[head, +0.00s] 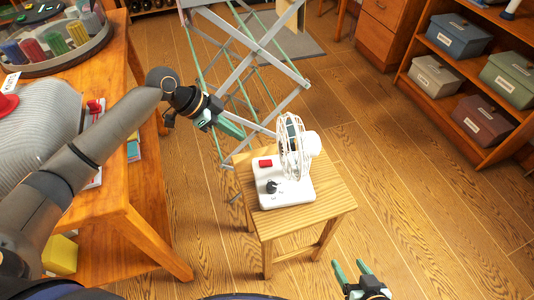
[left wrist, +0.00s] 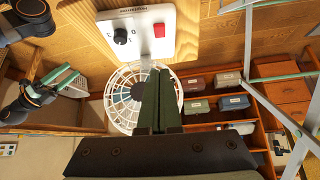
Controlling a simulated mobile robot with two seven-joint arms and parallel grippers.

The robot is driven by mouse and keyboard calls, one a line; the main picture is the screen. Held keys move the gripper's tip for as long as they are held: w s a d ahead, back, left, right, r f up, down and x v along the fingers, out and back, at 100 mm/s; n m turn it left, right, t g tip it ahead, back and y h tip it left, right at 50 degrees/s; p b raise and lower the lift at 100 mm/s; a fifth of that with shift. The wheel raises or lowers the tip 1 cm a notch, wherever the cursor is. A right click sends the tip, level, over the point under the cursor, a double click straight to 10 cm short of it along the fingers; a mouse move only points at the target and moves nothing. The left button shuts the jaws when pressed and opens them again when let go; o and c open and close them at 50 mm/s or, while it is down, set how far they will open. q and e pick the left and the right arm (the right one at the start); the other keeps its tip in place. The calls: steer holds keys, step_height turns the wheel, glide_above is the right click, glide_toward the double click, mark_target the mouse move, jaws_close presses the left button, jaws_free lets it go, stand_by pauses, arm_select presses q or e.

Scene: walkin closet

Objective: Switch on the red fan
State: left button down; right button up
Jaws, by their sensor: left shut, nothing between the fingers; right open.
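A fan with a white round cage (head: 288,150) and a white base (head: 298,190) stands upright on a small wooden stool (head: 338,203). No red shows on its cage; its base carries a red switch (head: 265,163) and a black knob (head: 272,187). The left wrist view also shows the red switch (left wrist: 159,30) and the knob (left wrist: 120,36), with small marks around the knob. My left gripper (head: 243,135) is shut and empty, above and left of the fan, apart from it. In the left wrist view its fingers cover part of the cage. My right gripper (head: 350,266) is open and empty, in front of the stool.
A wooden table (head: 120,185) with a tray of coloured containers (head: 50,65) stands at the left. A folding drying rack (head: 262,45) is behind the stool. Shelves with lidded boxes (head: 435,75) stand at the right. The floor right of the stool is clear.

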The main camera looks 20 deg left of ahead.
arm_select(q)
steer(key=shift+s+r, duration=0.1)
steer(key=b, duration=0.2)
glide_above(267, 163)
steer(key=a, duration=0.2)
steer(key=f, duration=0.5)
steer(key=s+f, duration=0.1)
steer(key=f, duration=0.2)
steer(key=shift+d+f, duration=0.2)
steer(key=shift+a+f, duration=0.15)
steer(key=shift+f, duration=0.5)
steer(key=shift+a+f, duration=0.15)
steer(key=shift+f, duration=0.45)
steer(key=shift+s+f, duration=0.1)
steer(key=shift+f, duration=0.5)
